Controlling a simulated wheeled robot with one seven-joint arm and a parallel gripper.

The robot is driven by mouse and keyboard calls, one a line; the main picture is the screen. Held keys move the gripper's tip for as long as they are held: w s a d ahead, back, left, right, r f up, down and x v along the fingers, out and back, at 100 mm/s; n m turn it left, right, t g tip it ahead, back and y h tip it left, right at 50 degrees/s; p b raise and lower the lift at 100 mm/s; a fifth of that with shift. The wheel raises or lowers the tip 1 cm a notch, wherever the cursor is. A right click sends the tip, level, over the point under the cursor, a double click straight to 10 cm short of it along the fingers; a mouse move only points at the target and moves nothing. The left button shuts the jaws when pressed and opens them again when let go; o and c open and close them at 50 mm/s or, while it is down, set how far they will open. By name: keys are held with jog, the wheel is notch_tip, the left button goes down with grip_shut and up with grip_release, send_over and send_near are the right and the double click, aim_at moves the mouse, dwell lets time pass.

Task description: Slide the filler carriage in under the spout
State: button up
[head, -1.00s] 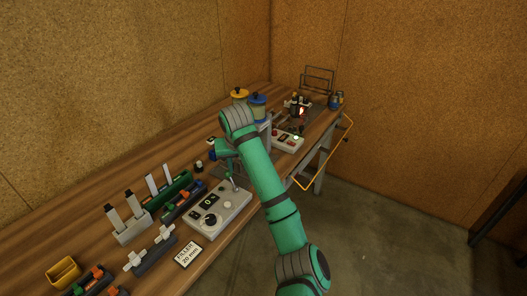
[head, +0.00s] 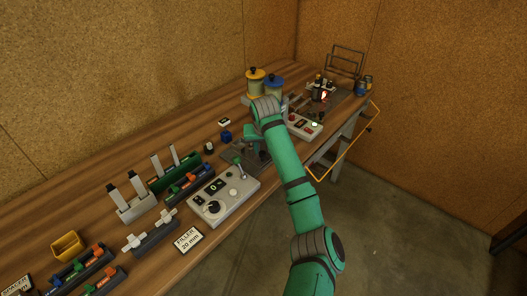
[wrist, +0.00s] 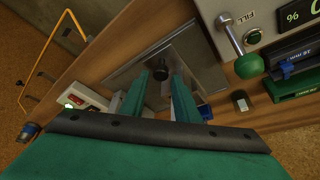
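A grey metal plate with a round black knob (wrist: 161,70) lies beneath my gripper in the wrist view; I take this for the filler carriage. My gripper (wrist: 160,84) has its two green fingers apart, with the knob showing between and just beyond the tips. I cannot tell whether they touch it. In the head view the grey plate (head: 236,158) shows on the bench beside my arm, which covers part of it. The filler control box (head: 232,201) has a dial, a display and a green-knobbed lever, which also shows in the wrist view (wrist: 249,65). I cannot make out the spout.
A yellow-lidded canister (head: 255,88) and a blue-lidded one (head: 273,88) stand behind my arm. A box with lit buttons (head: 304,126) is right of it. Racks and a "FILLER 20 mm" card (head: 187,241) fill the near bench. A yellow rail (head: 350,142) runs along the bench edge.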

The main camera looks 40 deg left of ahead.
jog(key=shift+x, duration=0.95)
jog(key=shift+a+f, duration=0.15)
jog(key=shift+f, duration=0.15)
jog(key=shift+c, duration=0.4)
